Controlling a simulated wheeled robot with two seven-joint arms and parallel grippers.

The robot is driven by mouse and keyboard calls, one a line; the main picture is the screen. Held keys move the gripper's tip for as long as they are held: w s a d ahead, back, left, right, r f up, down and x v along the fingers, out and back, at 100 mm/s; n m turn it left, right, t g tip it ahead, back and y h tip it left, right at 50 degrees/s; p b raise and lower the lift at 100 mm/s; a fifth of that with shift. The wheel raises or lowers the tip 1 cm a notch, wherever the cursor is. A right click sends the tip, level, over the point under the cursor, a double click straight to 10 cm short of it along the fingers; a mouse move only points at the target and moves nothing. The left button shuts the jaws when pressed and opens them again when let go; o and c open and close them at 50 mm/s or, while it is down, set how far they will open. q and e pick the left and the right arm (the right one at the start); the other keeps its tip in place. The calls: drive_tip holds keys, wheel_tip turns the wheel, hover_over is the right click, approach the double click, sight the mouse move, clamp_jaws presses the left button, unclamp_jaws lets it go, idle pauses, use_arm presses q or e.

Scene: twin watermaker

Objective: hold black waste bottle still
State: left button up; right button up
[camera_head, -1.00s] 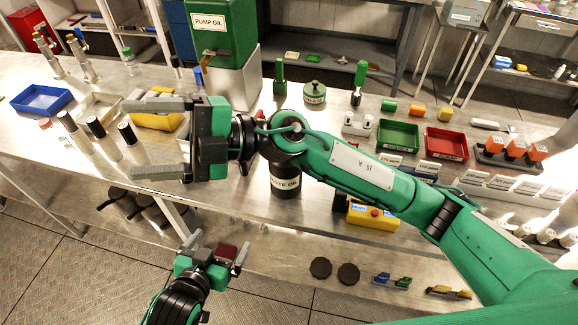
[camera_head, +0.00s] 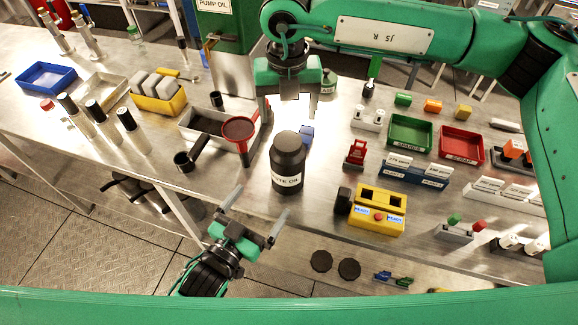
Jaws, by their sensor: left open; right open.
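The black waste bottle (camera_head: 287,163), with a white label ending in "TE OIL", stands upright near the front edge of the steel bench. My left gripper (camera_head: 254,212) is open and empty, below and to the left of the bottle, at the front of the bench. Its fingers point up toward the bench and are apart from the bottle. My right gripper (camera_head: 289,107) is open above and behind the bottle, fingers pointing down. It looks empty, and I cannot tell its exact height above the bench.
A red funnel (camera_head: 239,130) and a grey tray (camera_head: 205,122) are close to the bottle's left. A yellow box (camera_head: 376,211) with a black knob is to its right.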

sight(288, 141)
use_arm(q)
drive_tip(key=x, duration=1.3)
drive_tip(key=shift+d, duration=0.1)
drive_tip(key=c, duration=1.8)
drive_tip(key=shift+c, duration=0.6)
use_arm(e)
drive_tip(key=m, duration=0.4)
drive_tip(key=shift+s+a+m, duration=0.1)
drive_tip(key=shift+m, duration=0.3)
drive_tip(key=m, duration=0.3)
drive_tip(key=shift+m, duration=0.4)
drive_tip(key=shift+f, duration=4.05)
